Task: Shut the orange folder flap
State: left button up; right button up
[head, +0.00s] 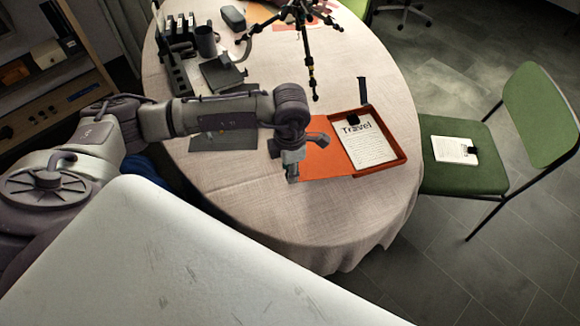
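The orange folder lies open on the oval table (240,215) with a pale cloth. Its flap (322,160) lies flat to the left. Its tray side (399,148) on the right has raised edges and holds a white sheet (366,146) headed "Travel" with a black clip at its top. My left gripper (292,172) is over the left part of the flap and hides some of it. Its fingers are small and point down, so I cannot tell whether they are open or whether they touch the flap. My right gripper is not in view.
A black tripod (309,50) stands behind the folder. A dark flat item (215,143) lies left of the flap, partly under my arm. A mug (206,41) and a rack (173,62) are at the back left. A green chair (462,172) stands at the right. The front tablecloth is clear.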

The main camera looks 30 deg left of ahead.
pick_arm(q)
jog(key=shift+c, duration=0.5)
jog(key=shift+r, duration=0.1)
jog(key=shift+w+d+r+p, duration=0.2)
jog(key=shift+r+p, duration=0.2)
jog(key=shift+r, duration=0.25)
jog(key=shift+w+d+r+p, duration=0.15)
jog(key=shift+r+p, duration=0.2)
jog(key=shift+r, duration=0.35)
jog(key=shift+w+r, duration=0.1)
